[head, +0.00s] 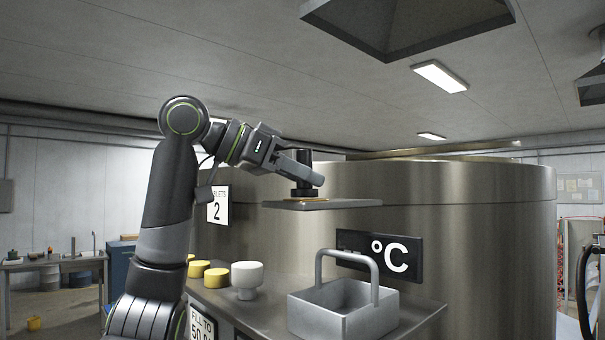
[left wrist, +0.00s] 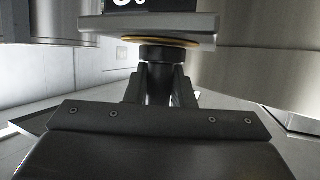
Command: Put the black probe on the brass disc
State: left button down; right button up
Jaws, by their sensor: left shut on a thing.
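The black probe (head: 304,158) is a short, dark, upright cylinder. My left gripper (head: 308,178) is shut around it, and its arm comes in from the left. The brass disc (head: 312,199) lies on a flat grey shelf plate (head: 340,204) in front of the big steel tank. The probe stands directly over the disc, touching or almost touching it; I cannot tell which. In the left wrist view, the probe (left wrist: 157,53) sits between the fingers, close against the brass disc's rim (left wrist: 172,40). My right gripper is not in view.
The steel tank (head: 470,230) fills the right, with a °C sign (head: 398,256). Below, a steel counter holds a sink box with a handle (head: 345,318), a white cup (head: 246,278) and several yellow cylinders (head: 216,278). A side table (head: 55,265) stands far left.

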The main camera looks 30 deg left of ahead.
pick_arm(q)
jog(key=shift+d, duration=0.15)
jog(key=shift+f, duration=0.15)
jog(key=c, duration=1.2)
grip_release()
jog(key=shift+c, duration=0.2)
jog(key=shift+r, duration=0.3)
jog(key=b+v, duration=0.2)
jog(key=v, duration=0.2)
jog(key=shift+s+f, duration=0.15)
jog(key=shift+f, duration=0.05)
jog(key=b+v, duration=0.1)
jog(key=v, duration=0.7)
jog(key=shift+r+b, duration=0.15)
jog(key=shift+b, duration=0.25)
